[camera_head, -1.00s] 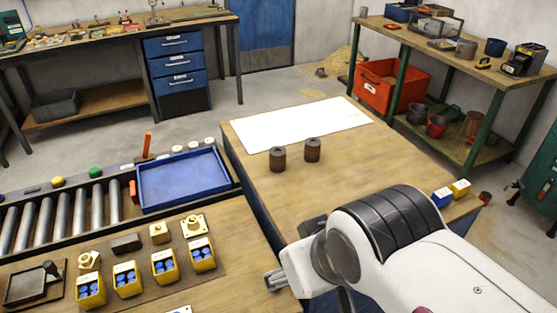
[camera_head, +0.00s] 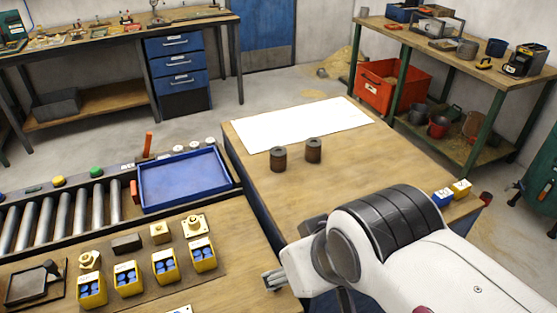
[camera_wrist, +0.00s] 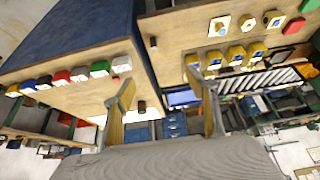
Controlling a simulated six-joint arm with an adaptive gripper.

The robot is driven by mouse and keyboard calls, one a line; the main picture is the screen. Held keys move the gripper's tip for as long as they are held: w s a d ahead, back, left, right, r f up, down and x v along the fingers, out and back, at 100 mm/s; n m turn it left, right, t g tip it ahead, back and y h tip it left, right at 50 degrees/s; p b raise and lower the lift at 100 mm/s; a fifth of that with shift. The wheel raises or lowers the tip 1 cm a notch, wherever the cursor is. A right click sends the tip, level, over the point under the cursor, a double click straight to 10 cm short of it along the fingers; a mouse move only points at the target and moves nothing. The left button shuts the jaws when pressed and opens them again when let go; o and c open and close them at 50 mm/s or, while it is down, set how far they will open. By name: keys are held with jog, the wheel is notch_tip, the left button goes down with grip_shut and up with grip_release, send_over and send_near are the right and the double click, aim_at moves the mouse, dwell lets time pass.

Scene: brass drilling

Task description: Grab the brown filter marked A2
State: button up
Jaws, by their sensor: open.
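Two dark brown ribbed cylindrical filters stand upright on the wooden table in the head view: the left filter (camera_head: 278,158) and the right filter (camera_head: 313,150), a small gap apart. No marking is readable on either, so I cannot tell which is A2.
A white sheet (camera_head: 300,125) lies behind the filters on the table. A blue tray (camera_head: 184,205) and rollers are to the left. Yellow boxes (camera_head: 165,265) with blue contents stand at front left. Small blue and yellow blocks (camera_head: 442,198) sit at the table's right edge.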

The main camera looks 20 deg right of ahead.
aim_at(276, 157)
jog(key=w+a+r+m+t, duration=0.1)
jog(key=w+m+t, duration=0.15)
jog(key=w, duration=1.45)
jog(key=w+a+m+t, duration=0.1)
jog(key=w+t, duration=0.3)
jog(key=w, duration=1.3)
jog(key=w+d+f+m+t+h, duration=0.1)
jog(key=w+d+f+m+h, duration=0.2)
jog(key=w+d+f+h, duration=0.5)
jog(key=d+f+h, duration=0.1)
jog(key=d+f, duration=0.1)
jog(key=f, duration=0.1)
jog(key=w+d+f+m+h, duration=0.1)
jog(key=d+f, duration=0.1)
jog(key=w+d+f+m+h, duration=0.1)
jog(key=d+f, duration=0.1)
jog(key=f, duration=0.1)
jog(key=shift+d+f+h, duration=0.1)
jog(key=shift+f+h, duration=0.2)
jog(key=shift+s+d+f+m+h, duration=0.25)
jog(key=shift+s+d+f+h, duration=0.15)
jog(key=shift+f+h, duration=0.2)
